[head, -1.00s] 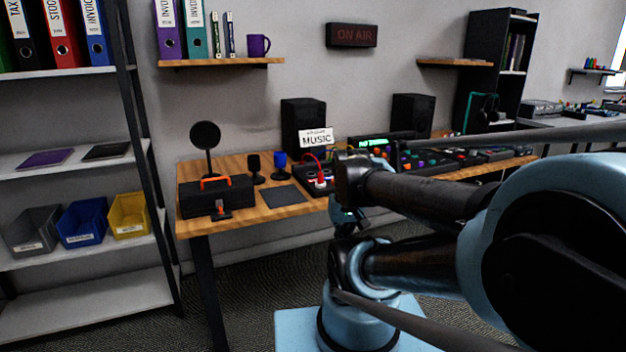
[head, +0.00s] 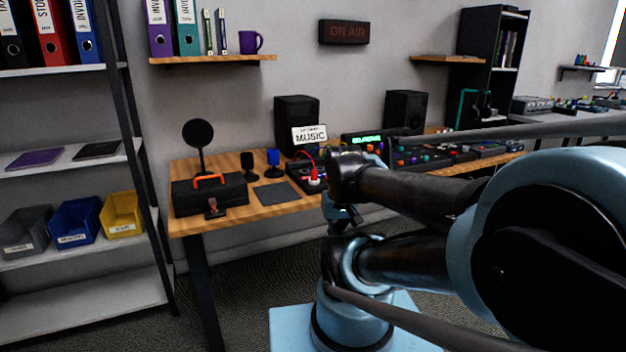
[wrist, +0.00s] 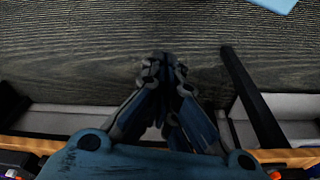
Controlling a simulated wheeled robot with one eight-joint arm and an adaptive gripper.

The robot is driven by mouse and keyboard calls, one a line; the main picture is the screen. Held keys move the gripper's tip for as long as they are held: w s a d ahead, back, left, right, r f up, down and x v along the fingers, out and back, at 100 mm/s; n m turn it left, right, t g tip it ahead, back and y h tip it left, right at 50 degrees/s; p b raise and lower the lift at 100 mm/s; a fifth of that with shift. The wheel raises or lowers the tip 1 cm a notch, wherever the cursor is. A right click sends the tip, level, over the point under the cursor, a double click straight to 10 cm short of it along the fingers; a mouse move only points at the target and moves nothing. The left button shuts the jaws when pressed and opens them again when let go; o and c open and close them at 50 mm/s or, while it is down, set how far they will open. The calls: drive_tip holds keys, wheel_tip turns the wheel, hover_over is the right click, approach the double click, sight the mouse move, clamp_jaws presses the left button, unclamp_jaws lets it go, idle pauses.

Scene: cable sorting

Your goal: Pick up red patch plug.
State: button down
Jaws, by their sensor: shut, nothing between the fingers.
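The red patch plug (head: 314,180) stands on a dark panel with white sockets on the wooden desk, with a red cable (head: 307,155) looping up behind it. My gripper (wrist: 162,62) shows in the wrist view with its fingertips together and nothing between them, above the dark floor. In the head view my arm hides most of my gripper, just right of the plug and below the desk's front edge. The plug and my gripper are apart.
A shelf with bins (head: 75,222) stands left. Open floor lies before the desk.

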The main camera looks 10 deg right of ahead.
drive_tip(key=c, duration=2.2)
unclamp_jaws()
drive_tip(key=o, duration=0.9)
drive_tip(key=shift+s+r, duration=0.1)
drive_tip(key=shift+r, duration=0.85)
drive_tip(key=shift+c, duration=0.2)
drive_tip(key=w+r+m+g, duration=0.1)
drive_tip(key=w+r+m, duration=0.3)
drive_tip(key=w+r, duration=0.65)
drive_tip(key=w+r+m+g, duration=0.1)
drive_tip(key=w+r+m, duration=0.55)
drive_tip(key=w, duration=0.75)
drive_tip(key=m, duration=0.2)
hover_over(314, 171)
drive_tip(key=f, duration=0.8)
drive_tip(key=shift+w+d, duration=0.3)
drive_tip(key=shift+w, duration=0.05)
drive_tip(key=shift+s+a+f, duration=0.15)
drive_tip(key=shift+f, duration=1.3)
drive_tip(key=shift+s+a+f, duration=0.1)
drive_tip(key=shift+f, duration=1.3)
